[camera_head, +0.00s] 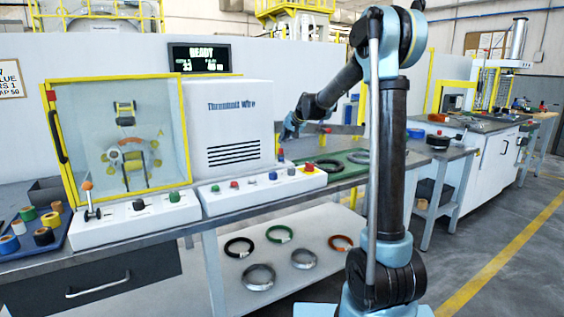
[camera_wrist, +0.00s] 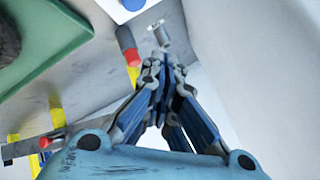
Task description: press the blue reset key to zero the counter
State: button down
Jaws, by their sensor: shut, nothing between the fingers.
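In the wrist view a blue round piece (camera_wrist: 132,4), probably this key, is cut by the top edge. My gripper (camera_head: 289,130) hangs above and behind the panel, beside the white machine housing, apart from the key. Its fingers (camera_wrist: 160,62) are shut and empty in the wrist view, with a small metal stud (camera_wrist: 157,30) just beyond the tips. The counter display (camera_head: 201,57) reads READY, with smaller figures I cannot read surely.
A red button on a yellow base (camera_head: 309,168) is right of the key. The white wrapper housing (camera_head: 230,125) stands left of my gripper. A green mat (camera_head: 335,172) with dark rings lies right.

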jog(key=shift+f, duration=2.75)
jog(key=shift+f, duration=0.15)
jog(key=shift+s+f, duration=0.1)
jog(key=shift+f, duration=0.05)
jog(key=shift+f, duration=0.5)
jog(key=shift+r, duration=0.15)
dwell(0.5)
jog(key=shift+r, duration=0.75)
jog(key=shift+r, duration=2.5)
